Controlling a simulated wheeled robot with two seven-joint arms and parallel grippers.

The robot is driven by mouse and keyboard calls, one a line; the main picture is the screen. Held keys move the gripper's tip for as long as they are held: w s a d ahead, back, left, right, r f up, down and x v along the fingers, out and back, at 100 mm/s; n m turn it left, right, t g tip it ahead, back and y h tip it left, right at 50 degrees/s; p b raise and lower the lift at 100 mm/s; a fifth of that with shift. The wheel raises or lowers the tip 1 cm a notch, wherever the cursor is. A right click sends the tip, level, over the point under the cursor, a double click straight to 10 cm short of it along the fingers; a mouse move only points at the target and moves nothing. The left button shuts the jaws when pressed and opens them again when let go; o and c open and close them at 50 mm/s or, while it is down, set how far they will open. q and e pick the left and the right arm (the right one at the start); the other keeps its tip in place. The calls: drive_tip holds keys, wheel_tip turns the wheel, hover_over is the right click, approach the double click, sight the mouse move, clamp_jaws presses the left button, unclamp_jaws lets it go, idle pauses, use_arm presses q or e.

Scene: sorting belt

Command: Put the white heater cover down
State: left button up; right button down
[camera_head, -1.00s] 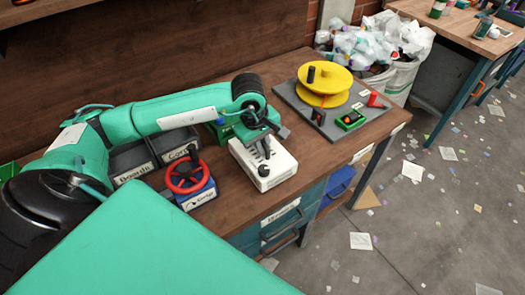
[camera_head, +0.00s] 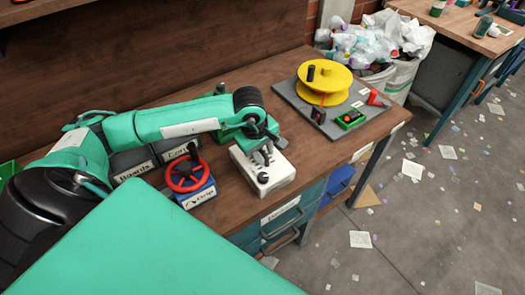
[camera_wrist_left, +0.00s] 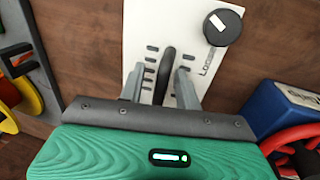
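The white heater cover (camera_head: 246,164) lies on the wooden bench, below my left gripper in the head view. In the left wrist view its white face (camera_wrist_left: 143,32) shows vent slots, a black round knob, partly hidden lettering and a black handle (camera_wrist_left: 164,73). My left gripper (camera_head: 264,155) is low over the cover. In the left wrist view its two fingers (camera_wrist_left: 160,83) stand open on either side of the handle, with white gaps between them and it. A green unit (camera_head: 229,132) sits just behind the cover, partly hidden by my arm. My right gripper is not in view.
A red handwheel (camera_head: 170,183) on a blue block stands left of the cover, near labelled dark bins (camera_head: 134,172). A grey board (camera_head: 296,109) with a yellow reel (camera_head: 325,76) is to the right. Bare bench (camera_head: 317,151) lies between cover and board.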

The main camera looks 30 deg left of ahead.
use_arm(q)
drive_tip(key=shift+r, duration=0.1)
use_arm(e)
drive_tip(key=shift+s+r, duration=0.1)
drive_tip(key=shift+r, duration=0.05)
